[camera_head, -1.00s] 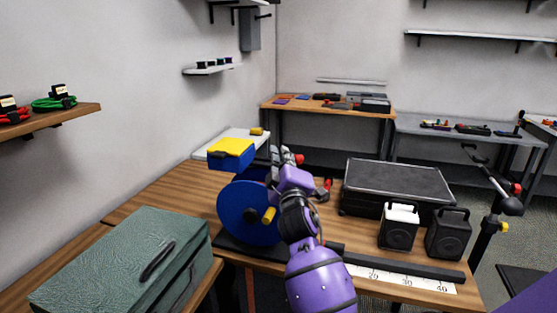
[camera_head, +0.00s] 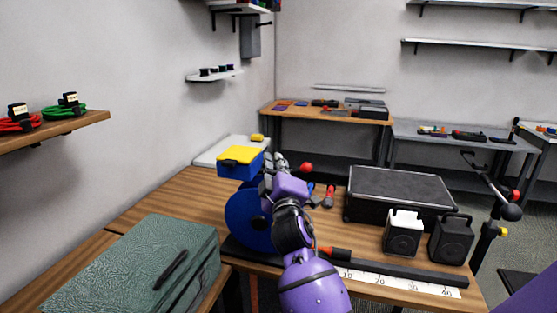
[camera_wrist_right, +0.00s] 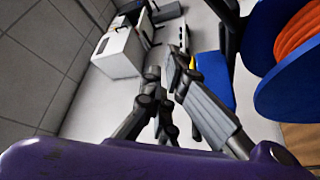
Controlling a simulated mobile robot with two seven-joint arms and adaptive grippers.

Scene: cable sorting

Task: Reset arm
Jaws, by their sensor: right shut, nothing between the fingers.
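My right arm (camera_head: 312,284) comes in from the bottom of the head view, reaching over the bench. My right gripper (camera_head: 275,160) is at its far end, partly hidden by the wrist, just right of the blue box with a yellow lid (camera_head: 240,155). In the right wrist view the gripper's fingers (camera_wrist_right: 172,75) are shut and empty. The blue spool (camera_head: 243,218) stands left of the arm, partly covered by it. In the wrist view the spool (camera_wrist_right: 270,90) holds orange cable (camera_wrist_right: 300,38). My left gripper is not in view.
A black case (camera_head: 400,190), a white-topped black box (camera_head: 403,235) and a black box (camera_head: 451,240) stand to the right. Hand tools (camera_head: 328,197) lie beyond the arm. A ruler strip (camera_head: 400,285) runs along the front edge. A green case (camera_head: 130,265) is front left.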

